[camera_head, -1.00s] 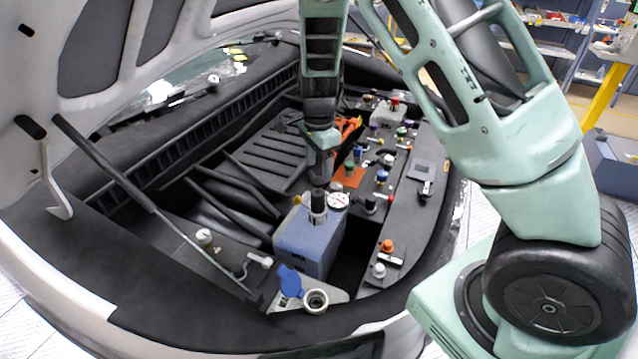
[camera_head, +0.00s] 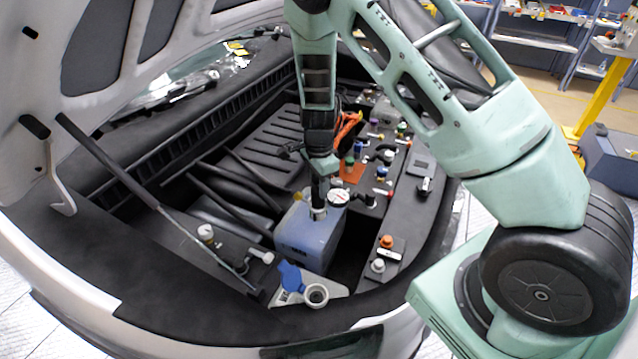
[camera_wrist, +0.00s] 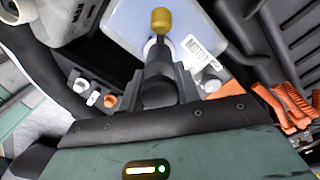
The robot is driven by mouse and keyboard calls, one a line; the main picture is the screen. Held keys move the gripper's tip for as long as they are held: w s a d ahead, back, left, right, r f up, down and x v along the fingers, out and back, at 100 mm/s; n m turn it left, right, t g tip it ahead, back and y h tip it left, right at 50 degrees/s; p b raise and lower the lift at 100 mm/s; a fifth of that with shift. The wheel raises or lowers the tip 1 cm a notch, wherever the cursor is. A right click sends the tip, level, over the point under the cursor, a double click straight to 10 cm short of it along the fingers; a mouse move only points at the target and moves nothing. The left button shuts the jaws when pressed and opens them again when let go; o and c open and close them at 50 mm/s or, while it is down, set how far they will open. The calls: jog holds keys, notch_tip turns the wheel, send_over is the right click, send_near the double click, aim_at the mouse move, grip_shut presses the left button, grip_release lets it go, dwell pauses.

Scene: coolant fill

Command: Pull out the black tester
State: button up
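The black tester (camera_head: 317,191) stands upright at the white neck on top of the blue-grey tank (camera_head: 309,243). My gripper (camera_head: 319,178) is right above the neck, pointing down, with the tester's upper part between its fingers. In the wrist view my gripper (camera_wrist: 158,92) has a dark finger on each side of the black tester (camera_wrist: 159,75), and they look closed on it. A white-faced gauge (camera_head: 338,197) sits just right of the tester. A yellow knob (camera_wrist: 161,19) shows beyond it in the wrist view. How deep the tester sits in the neck is hidden.
A funnel-like filler (camera_head: 316,295) with a blue cap (camera_head: 291,275) is in front of the tank. Orange cables (camera_head: 348,128) and several coloured caps lie behind and right. The raised hood (camera_head: 45,90) and its prop rod (camera_head: 105,160) bound the left.

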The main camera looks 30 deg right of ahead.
grip_shut()
grip_release()
jog(key=shift+n+b, duration=0.4)
jog(key=shift+n, duration=1.2)
jog(key=shift+w+n+b, duration=0.1)
jog(key=shift+n+b, duration=0.2)
jog(key=shift+n, duration=1.3)
jog(key=n+b, duration=0.1)
jog(key=n, duration=0.1)
jog(key=shift+n, duration=0.4)
